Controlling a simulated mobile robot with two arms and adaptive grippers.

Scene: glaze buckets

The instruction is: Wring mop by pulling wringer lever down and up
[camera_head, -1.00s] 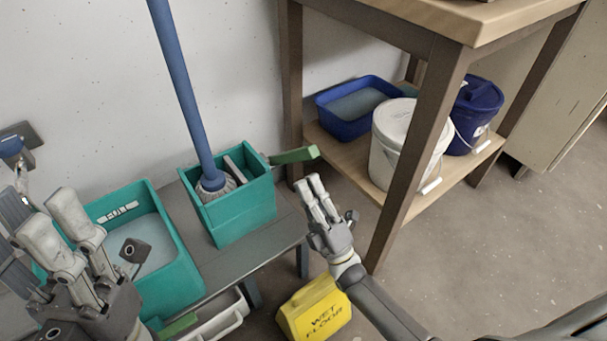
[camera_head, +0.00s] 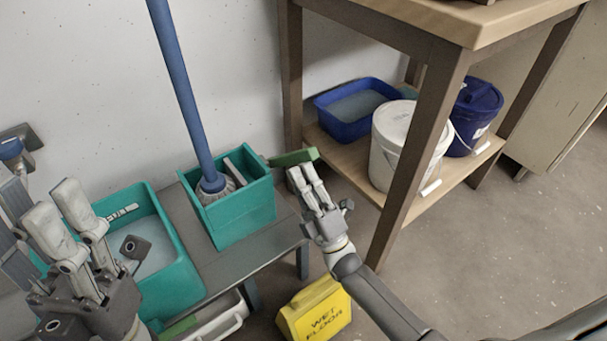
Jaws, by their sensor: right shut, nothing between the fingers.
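The mop has a blue handle (camera_head: 180,85) that leans up to the left, and its grey head (camera_head: 217,188) sits in the teal wringer box (camera_head: 241,215). The green wringer lever (camera_head: 293,158) sticks out to the right from the box's far right corner. My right gripper (camera_head: 298,176) is shut and empty. Its fingertips are just below the lever's outer end; whether they touch it I cannot tell. My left gripper (camera_head: 58,205) is at the lower left, in front of the teal water bucket (camera_head: 183,270), its fingers spread apart with nothing seen between them.
A grey bench (camera_head: 215,266) carries the wringer box. A yellow wet floor sign (camera_head: 316,312) stands below my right gripper. A wooden table (camera_head: 418,170) at the right holds a blue basin (camera_head: 345,127), a white bucket (camera_head: 396,165) and a dark blue bucket (camera_head: 472,128) on its lower shelf.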

